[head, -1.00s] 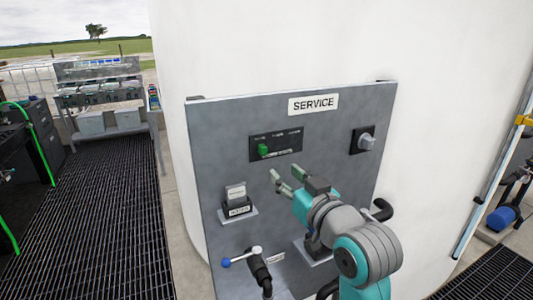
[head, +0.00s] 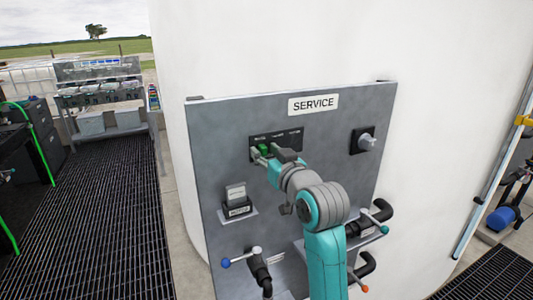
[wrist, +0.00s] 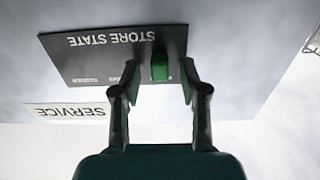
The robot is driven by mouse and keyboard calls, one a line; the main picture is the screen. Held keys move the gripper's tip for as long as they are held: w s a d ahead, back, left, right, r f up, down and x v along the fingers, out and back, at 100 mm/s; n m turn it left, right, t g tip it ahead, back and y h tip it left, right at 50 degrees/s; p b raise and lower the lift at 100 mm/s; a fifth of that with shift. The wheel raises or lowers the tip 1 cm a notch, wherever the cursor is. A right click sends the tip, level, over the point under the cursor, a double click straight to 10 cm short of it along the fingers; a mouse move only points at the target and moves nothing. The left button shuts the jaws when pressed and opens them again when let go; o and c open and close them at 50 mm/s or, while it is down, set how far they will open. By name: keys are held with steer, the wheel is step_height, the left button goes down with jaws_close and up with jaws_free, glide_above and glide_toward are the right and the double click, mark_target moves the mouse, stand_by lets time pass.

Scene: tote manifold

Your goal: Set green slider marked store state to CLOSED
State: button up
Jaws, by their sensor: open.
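The green slider (head: 265,148) sits toward the left end of its dark plate (head: 291,136) on the grey service panel. In the wrist view, which is upside down, the green slider (wrist: 159,66) stands out from the plate (wrist: 95,52) lettered STORE STATE. The small position labels on the plate are too blurred to read surely. My gripper (head: 262,154) is at the plate, in front of the slider. In the wrist view my gripper (wrist: 158,75) is open, with one finger on each side of the slider; whether either finger touches it is unclear.
A SERVICE sign (head: 313,104) is above the plate.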

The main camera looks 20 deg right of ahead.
jaws_close()
steer(key=d, duration=1)
steer(key=shift+d, duration=0.15)
jaws_free()
steer(key=shift+d, duration=0.2)
steer(key=shift+a, duration=0.1)
glide_toward(296, 140)
steer(key=s, duration=0.5)
steer(key=shift+s, duration=0.35)
